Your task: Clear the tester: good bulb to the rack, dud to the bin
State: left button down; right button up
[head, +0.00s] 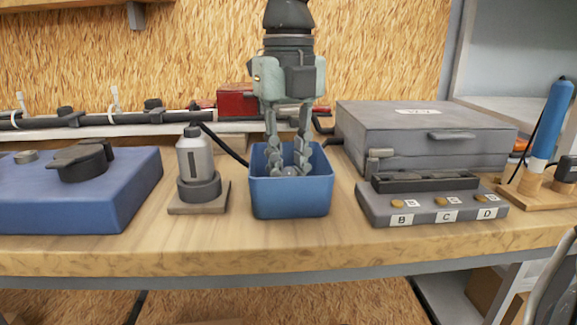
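One gripper (289,168) comes straight down from the top middle, with its fingertips inside a blue open bin (291,200). I take it for my left, though its arm's origin is out of view. Its fingers stand apart, and a small pale grey rounded thing shows between the tips. I cannot tell whether it is gripped or lies in the bin. A grey box (430,207) with labels B, C and D and small brass-coloured spots stands to the right. A silver cylinder (195,160) stands upright in a dark round holder left of the bin. My other gripper is not seen.
A blue box (110,205) with a black knob stands at the left. A closed grey case (420,135) lies behind the labelled box. A wooden stand (537,192) with a blue and white cylinder (553,115) is at far right. The bench's front strip is clear.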

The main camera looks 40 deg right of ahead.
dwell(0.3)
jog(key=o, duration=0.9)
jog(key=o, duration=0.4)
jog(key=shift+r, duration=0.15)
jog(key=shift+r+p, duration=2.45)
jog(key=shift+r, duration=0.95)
